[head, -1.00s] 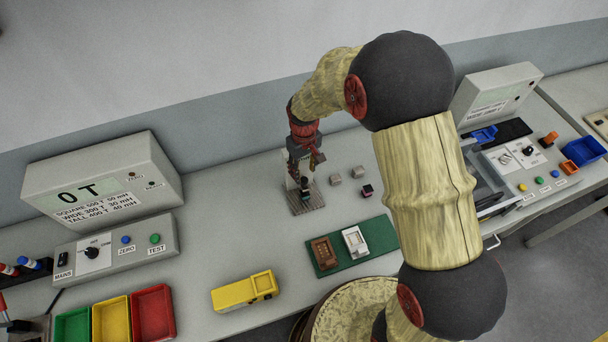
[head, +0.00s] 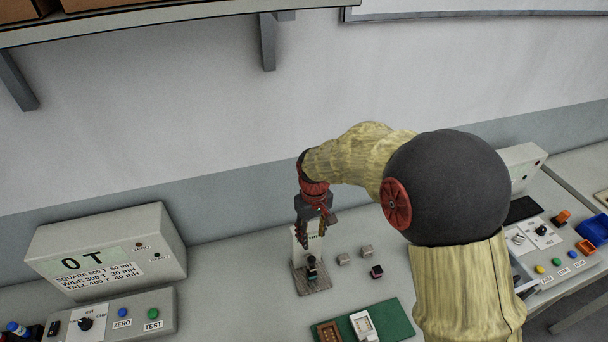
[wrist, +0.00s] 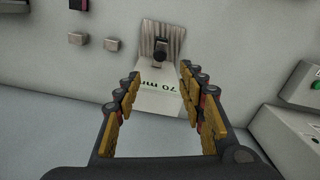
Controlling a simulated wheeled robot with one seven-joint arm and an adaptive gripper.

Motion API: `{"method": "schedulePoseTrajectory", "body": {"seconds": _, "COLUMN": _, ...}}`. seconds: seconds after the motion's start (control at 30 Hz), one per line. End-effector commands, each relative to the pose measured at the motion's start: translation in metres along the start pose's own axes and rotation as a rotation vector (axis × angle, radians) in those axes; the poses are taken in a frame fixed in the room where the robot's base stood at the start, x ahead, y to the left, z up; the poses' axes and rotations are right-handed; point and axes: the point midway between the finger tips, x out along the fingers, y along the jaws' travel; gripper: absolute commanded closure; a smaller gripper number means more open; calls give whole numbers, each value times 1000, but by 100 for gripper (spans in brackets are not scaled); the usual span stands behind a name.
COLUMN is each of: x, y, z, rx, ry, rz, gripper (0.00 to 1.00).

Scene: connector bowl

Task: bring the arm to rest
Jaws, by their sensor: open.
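My gripper (head: 316,232) hangs at the end of my arm over the bench, fingers pointing down. In the wrist view my gripper (wrist: 158,90) has its two fingers spread with nothing between them. Beyond the fingertips stands a small grey stand (head: 313,279) with an upright white plate and a dark peg-like part at its front.
Small blocks (head: 343,259) lie right of the stand. A green mat (head: 391,321) holds a brown and a white tray. A meter box (head: 110,246) is at left, another console (head: 545,245) at right. A shelf (head: 160,20) hangs above.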

Motion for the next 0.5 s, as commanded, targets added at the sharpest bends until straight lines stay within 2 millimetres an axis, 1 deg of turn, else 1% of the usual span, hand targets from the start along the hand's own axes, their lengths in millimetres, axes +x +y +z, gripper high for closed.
{"method": "schedulePoseTrajectory", "body": {"seconds": 0.2, "x": 0, "y": 0, "z": 2, "rx": 31, "ry": -7, "rz": -2, "gripper": 60}}
{"method": "schedulePoseTrajectory", "body": {"seconds": 0.27, "x": 7, "y": -4, "z": 14, "rx": 51, "ry": -33, "rz": -7, "gripper": 60}}
{"method": "schedulePoseTrajectory", "body": {"seconds": 0.33, "x": 11, "y": -8, "z": 33, "rx": 77, "ry": -63, "rz": -13, "gripper": 60}}
{"method": "schedulePoseTrajectory", "body": {"seconds": 0.5, "x": -14, "y": -14, "z": 77, "rx": 150, "ry": -58, "rz": -11, "gripper": 60}}
